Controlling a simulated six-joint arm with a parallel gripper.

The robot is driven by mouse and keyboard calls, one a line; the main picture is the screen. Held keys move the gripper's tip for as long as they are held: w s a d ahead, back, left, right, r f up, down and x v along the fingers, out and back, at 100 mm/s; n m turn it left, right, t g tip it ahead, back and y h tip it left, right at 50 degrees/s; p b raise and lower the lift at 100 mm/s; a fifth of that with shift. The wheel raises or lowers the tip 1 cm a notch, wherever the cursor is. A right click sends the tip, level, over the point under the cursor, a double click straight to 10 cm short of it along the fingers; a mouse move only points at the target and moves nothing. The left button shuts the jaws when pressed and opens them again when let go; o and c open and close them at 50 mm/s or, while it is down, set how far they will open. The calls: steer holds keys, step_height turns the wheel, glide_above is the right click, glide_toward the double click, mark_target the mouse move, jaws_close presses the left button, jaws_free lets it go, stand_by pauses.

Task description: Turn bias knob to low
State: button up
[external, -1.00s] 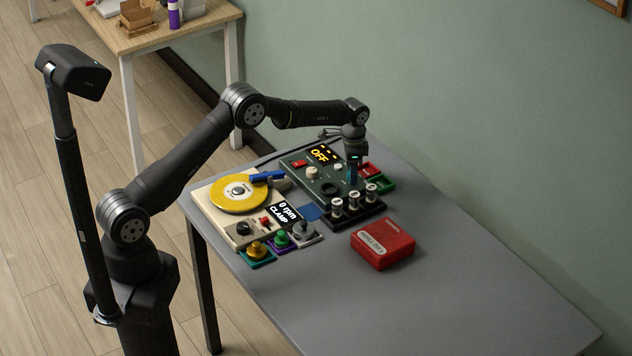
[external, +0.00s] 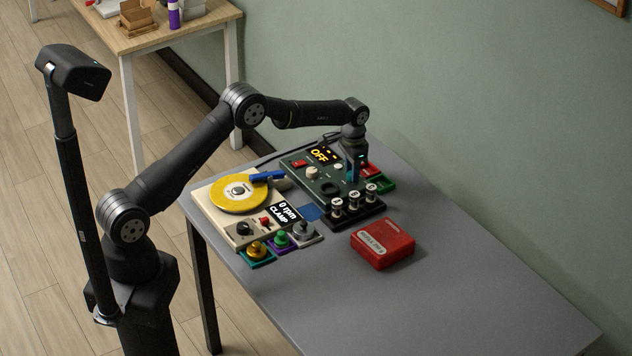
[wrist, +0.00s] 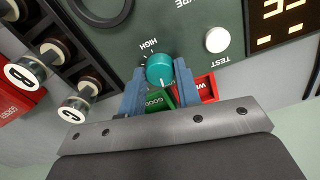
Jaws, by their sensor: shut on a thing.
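The bias knob is a round teal knob (wrist: 160,68) on the dark green panel (external: 296,163). The word HIGH is printed beside it in the wrist view; a low label is not visible. A small pale mark shows at the knob's edge nearest my gripper. My gripper (wrist: 157,92) has its blue fingers on both sides of the knob and is shut on it. In the external view my gripper (external: 353,180) points down at the panel's right part and hides the knob there.
Several lettered cylinders (external: 353,199) stand in a dark rack beside the panel. Red (external: 369,169) and green (external: 386,184) trays lie behind my gripper. A turntable with a yellow disc (external: 238,193) is at left. A red box (external: 382,243) stands in front; the table's right side is clear.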

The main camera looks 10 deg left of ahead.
steer(key=shift+n, duration=0.8)
steer(key=o, duration=1)
steer(key=shift+r, duration=0.1)
step_height(320, 180, up, 17)
steer(key=shift+r, duration=0.2)
steer(key=shift+f, duration=0.1)
step_height(320, 180, down, 17)
steer(key=shift+f, duration=0.2)
steer(key=shift+r, duration=0.15)
